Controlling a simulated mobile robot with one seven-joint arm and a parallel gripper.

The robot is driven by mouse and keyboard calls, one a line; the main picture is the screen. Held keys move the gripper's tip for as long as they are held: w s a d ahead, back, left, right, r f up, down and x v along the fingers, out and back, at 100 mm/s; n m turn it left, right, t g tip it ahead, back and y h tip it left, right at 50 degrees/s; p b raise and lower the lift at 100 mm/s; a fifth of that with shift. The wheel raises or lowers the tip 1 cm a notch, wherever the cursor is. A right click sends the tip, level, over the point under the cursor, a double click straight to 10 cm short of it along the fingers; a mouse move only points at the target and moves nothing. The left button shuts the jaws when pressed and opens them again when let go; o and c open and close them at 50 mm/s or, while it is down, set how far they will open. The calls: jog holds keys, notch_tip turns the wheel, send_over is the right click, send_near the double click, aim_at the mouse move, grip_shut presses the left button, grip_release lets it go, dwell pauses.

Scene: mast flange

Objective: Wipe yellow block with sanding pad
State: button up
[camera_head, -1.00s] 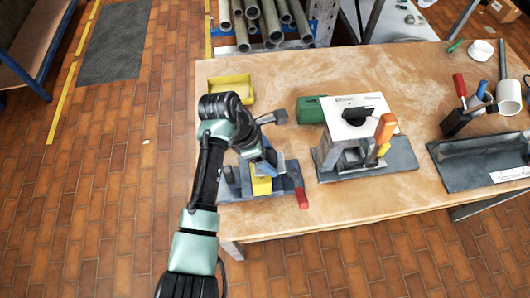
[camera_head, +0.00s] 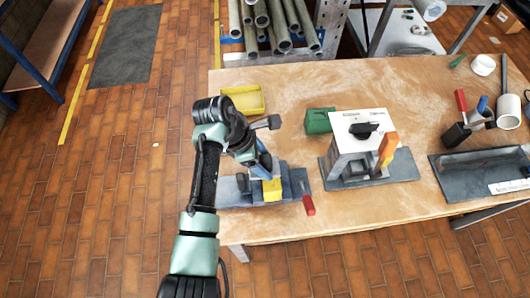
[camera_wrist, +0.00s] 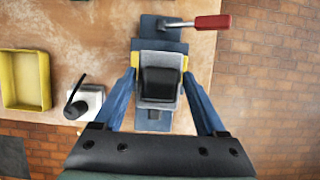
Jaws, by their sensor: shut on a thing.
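My gripper (camera_head: 263,168) is over the vise at the near left of the workbench, and it also shows in the wrist view (camera_wrist: 161,82). Its two blue fingers are shut on the sanding pad (camera_wrist: 160,86), a grey piece with a black top. The yellow block (camera_head: 272,190) sits in the dark blue-grey vise (camera_head: 235,190), with a red handle (camera_head: 309,206) at right. In the wrist view, yellow edges of the block (camera_wrist: 185,62) show beside the pad. The pad covers most of the block there; whether they touch is unclear.
A yellow tray (camera_head: 245,100) stands behind my gripper. A green box (camera_head: 319,121) and a white-topped device with an orange handle (camera_head: 360,142) stand to the right. A dark tray (camera_head: 475,172) and a tool holder (camera_head: 457,134) are farther right. Bench between them is bare.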

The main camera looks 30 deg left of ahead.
notch_tip(320, 180, up, 3)
jog(key=shift+a+f+p, duration=0.15)
jog(key=shift+p, duration=0.95)
jog(key=shift+r+p, duration=0.65)
jog(key=shift+p, duration=0.05)
